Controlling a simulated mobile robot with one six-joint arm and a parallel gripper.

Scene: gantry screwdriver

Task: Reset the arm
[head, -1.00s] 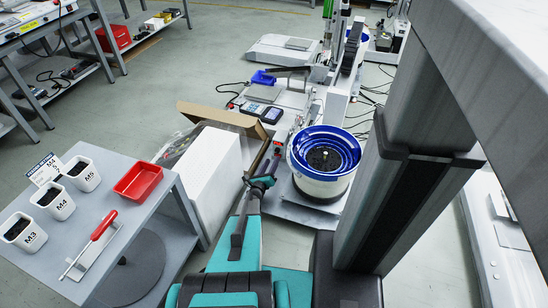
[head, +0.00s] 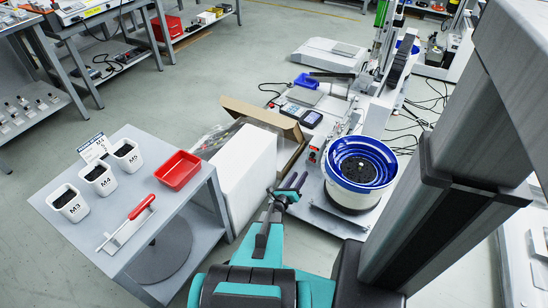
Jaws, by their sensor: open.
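My gripper (head: 290,190) is dark and shows at the end of my teal arm (head: 262,252) near the lower middle of the head view. It is open, with nothing seen between its fingers. In the picture it lies just left of the blue-rimmed bowl feeder (head: 361,165) and right of the white box (head: 243,178). How far it is from either is hard to tell.
A grey cart (head: 180,220) at left carries white cups M3 (head: 70,204), M4 (head: 99,180) and M5 (head: 127,156), a red tray (head: 178,169) and a red-handled screwdriver (head: 142,207). An open cardboard box (head: 262,117) stands ahead. Open floor (head: 215,85) lies beyond.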

